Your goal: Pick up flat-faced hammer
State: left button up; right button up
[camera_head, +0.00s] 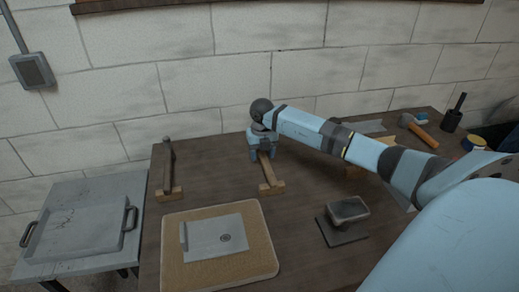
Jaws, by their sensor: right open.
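My right gripper (262,153) points down over the middle of the bench, its jaws open at the far end of a wooden-handled tool (267,170). The fingers hide that tool's head, so I cannot tell whether its face is flat or whether they touch it. The handle's near end rests on a small wooden block (273,189). A second, darker hammer-like tool (168,157) lies to the left on its own block (169,193). A hammer with a grey head and orange-brown handle (424,136) lies at the back right. My left gripper is out of view.
A tan board (262,275) with a metal plate (220,238) lies in front on the bench (305,195). A dark-based block (347,210) stands right of it. A dark pot (451,120) stands back right. A metal tray (75,228) sits on a side table at left.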

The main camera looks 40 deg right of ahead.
jog(key=shift+f, duration=0.2)
dwell(0.5)
grip_shut()
